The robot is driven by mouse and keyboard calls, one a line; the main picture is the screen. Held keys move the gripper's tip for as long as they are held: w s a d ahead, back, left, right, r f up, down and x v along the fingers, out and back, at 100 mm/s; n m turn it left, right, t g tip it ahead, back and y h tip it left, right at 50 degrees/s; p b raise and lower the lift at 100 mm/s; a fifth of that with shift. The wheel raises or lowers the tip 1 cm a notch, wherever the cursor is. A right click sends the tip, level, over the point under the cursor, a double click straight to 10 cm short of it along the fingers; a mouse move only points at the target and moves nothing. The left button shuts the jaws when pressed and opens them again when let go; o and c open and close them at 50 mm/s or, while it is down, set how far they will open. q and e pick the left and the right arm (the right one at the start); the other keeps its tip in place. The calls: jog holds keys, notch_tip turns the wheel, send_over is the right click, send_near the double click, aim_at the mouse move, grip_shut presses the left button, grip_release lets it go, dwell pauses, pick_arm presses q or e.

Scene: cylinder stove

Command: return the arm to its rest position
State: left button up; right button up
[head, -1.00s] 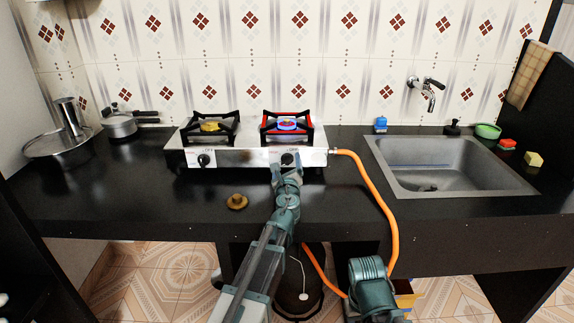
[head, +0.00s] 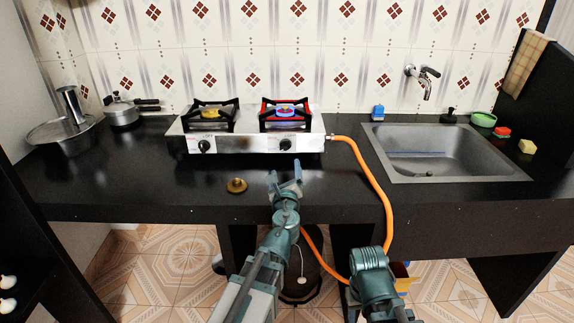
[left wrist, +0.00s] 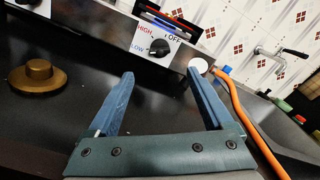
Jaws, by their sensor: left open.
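My left gripper (head: 284,172) is open and empty, in front of the stove and over the front part of the black counter. Its two blue fingers also show apart in the left wrist view (left wrist: 160,84), with nothing between them. The right stove knob (head: 285,144) is beyond the fingertips and apart from them. The knob (left wrist: 160,47) shows close to its HIGH, LOW and OFF marks. The right burner (head: 286,113) shows red and blue colour. My right arm (head: 372,280) shows at the lower right; its gripper is out of view.
The silver stove (head: 240,144) stands at the back of the counter (head: 130,185). A brown round cap (head: 236,185) lies left of my left gripper. An orange hose (head: 372,180) runs down on the right. Pots (head: 62,135) stand left, a sink (head: 400,165) right.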

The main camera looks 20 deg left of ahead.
pick_arm(q)
jog(key=shift+s+d, duration=0.15)
jog(key=shift+s, duration=0.35)
jog(key=s+d+n+g+h+p, duration=0.2)
jog(key=s+d+n+g+p, duration=0.5)
jog(key=s+n+p, duration=0.4)
jog(key=s+d+n+g+h+p, duration=0.1)
jog(key=s+d+n+g+p, duration=0.7)
jog(key=s, duration=0.7)
jog(key=n+g+p, duration=0.2)
jog(key=n+p, duration=0.1)
jog(key=n, duration=0.1)
jog(key=shift+g+h, duration=0.3)
jog(key=shift+h, duration=0.1)
